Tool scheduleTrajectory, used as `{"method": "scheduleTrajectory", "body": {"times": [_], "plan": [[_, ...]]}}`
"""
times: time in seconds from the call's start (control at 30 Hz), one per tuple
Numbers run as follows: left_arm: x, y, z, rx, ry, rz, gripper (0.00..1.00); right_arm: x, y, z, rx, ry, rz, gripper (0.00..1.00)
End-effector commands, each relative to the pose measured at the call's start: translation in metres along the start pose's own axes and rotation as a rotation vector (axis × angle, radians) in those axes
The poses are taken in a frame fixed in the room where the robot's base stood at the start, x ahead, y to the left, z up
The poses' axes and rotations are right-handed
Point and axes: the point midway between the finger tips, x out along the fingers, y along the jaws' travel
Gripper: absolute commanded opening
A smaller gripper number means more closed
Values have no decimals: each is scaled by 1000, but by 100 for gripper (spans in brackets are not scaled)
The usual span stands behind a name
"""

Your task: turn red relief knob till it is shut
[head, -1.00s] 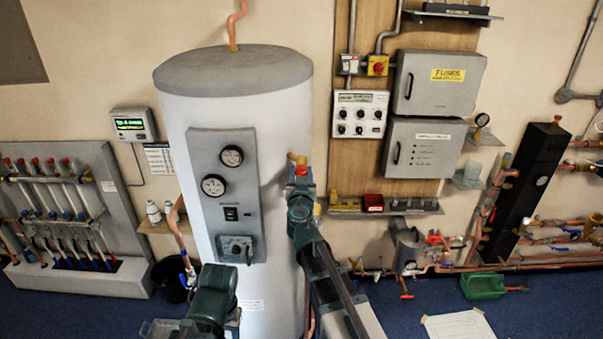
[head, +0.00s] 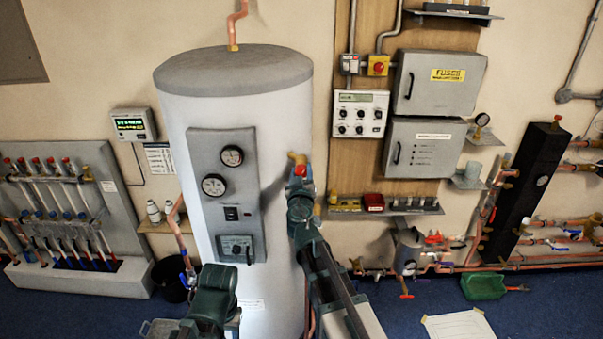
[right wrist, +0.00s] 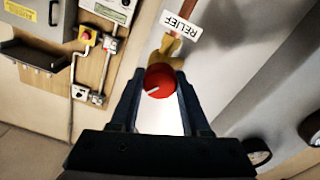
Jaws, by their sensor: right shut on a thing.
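The red relief knob (right wrist: 160,81) sits on a brass valve (right wrist: 168,50) on the side of the white cylinder. A white tag reading RELIEF (right wrist: 181,25) is beside it in the right wrist view. A pale line marks the knob's face. My right gripper (right wrist: 158,88) is shut on the knob, one finger on each side. In the head view the knob (head: 300,170) shows as a small red spot at the tip of my right gripper (head: 301,180), which hides most of it. My left gripper (head: 185,328) is low in the head view; its fingers are unclear.
The white cylinder (head: 275,120) carries a grey panel (head: 207,165) with two gauges, left of the knob. Grey fuse boxes (head: 440,80) and a shelf (head: 400,211) are on the wall to the right. A green dustpan (head: 483,287) lies on the blue floor.

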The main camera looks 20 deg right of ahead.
Motion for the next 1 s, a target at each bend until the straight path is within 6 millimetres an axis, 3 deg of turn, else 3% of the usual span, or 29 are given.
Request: {"method": "scheduleTrajectory", "body": {"times": [0.5, 1.0], "plan": [[1, 0, 0, 0, 0, 0, 50, 0, -1, 0, -455, 0, 0, 0], [1, 0, 0, 0, 0, 0, 50, -1, -1, 1, -677, 0, 0, 0]]}}
